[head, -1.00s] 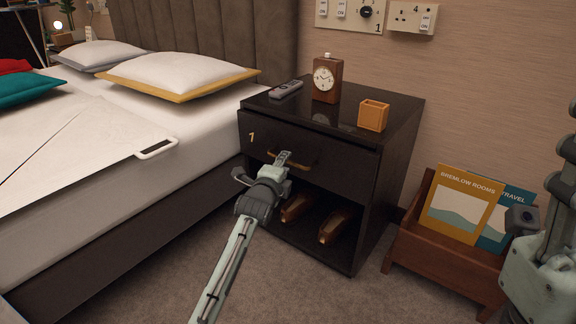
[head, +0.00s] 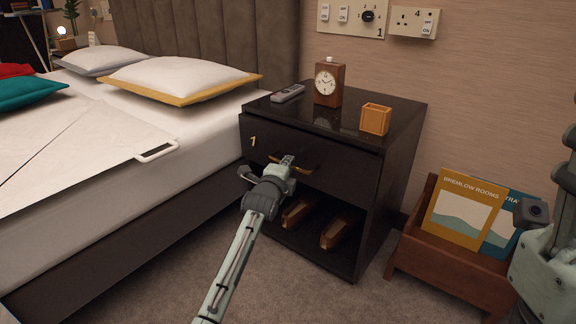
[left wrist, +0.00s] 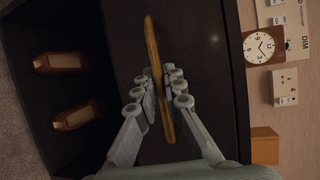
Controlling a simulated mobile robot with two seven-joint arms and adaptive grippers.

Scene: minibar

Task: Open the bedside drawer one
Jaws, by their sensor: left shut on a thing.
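The bedside drawer one (head: 335,168) is the dark front under the top of the black nightstand, marked with a brass 1. It looks about flush with the cabinet; I cannot tell if there is a small gap. Its brass bar handle (head: 304,170) runs across the front. My left gripper (head: 285,163) is at the handle, coming from the front left. In the left wrist view the two fingers (left wrist: 165,95) are shut around the middle of the handle (left wrist: 151,45), one on each side. Of my right arm only links show at the right edge; its fingers are not seen.
A remote (head: 288,93), a clock (head: 328,85) and an orange box (head: 375,119) stand on the nightstand top. Brown shoes (head: 340,230) lie in the open shelf below. The bed (head: 110,190) is close on the left, a magazine rack (head: 445,262) on the right.

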